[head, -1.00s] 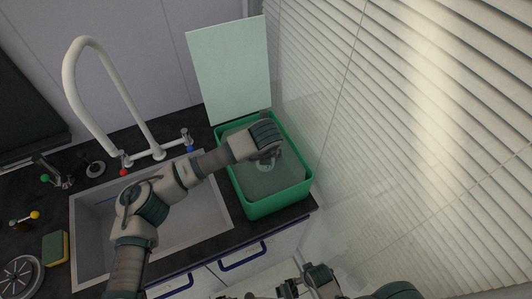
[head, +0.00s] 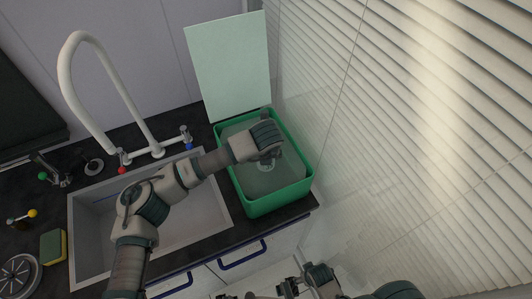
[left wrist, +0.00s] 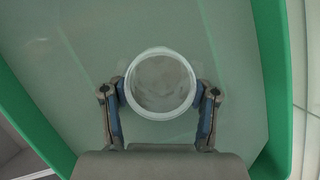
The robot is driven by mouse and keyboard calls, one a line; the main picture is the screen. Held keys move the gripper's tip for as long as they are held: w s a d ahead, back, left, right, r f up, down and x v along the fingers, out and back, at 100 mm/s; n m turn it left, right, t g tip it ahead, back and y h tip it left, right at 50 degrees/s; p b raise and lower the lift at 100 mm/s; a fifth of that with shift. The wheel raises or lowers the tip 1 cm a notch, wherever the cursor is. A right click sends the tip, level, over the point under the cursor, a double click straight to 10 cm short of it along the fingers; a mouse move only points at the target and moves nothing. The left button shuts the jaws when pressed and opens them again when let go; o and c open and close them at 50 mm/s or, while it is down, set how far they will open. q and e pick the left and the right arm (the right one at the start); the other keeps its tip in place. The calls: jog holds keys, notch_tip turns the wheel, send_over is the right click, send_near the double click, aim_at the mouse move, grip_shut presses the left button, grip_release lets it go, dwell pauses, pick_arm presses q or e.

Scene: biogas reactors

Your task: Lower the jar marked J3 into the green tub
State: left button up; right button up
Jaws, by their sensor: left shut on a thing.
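The green tub (head: 279,206) stands on the counter right of the sink, its inside filled with a pale, see-through green. A clear round jar (left wrist: 160,84) shows from above in the left wrist view, its open mouth facing the camera; I cannot read any mark on it. My left gripper (left wrist: 160,97) is shut on the jar, one finger on each side. In the head view this gripper (head: 268,157) is over the tub's inside, and the jar is mostly hidden below it. My right gripper (head: 288,287) is at the bottom edge, away from the tub; its jaws are unclear.
A pale lid-like panel (head: 231,68) stands upright behind the tub. The sink (head: 193,222) and white faucet (head: 158,154) are to the left. A transparent pane and blinds (head: 420,120) close off the right side.

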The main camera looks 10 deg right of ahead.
pick_arm(q)
jog(key=shift+f+b, duration=0.3)
jog(key=shift+f, duration=0.25)
jog(key=o, duration=1.3)
jog(key=v, duration=1.2)
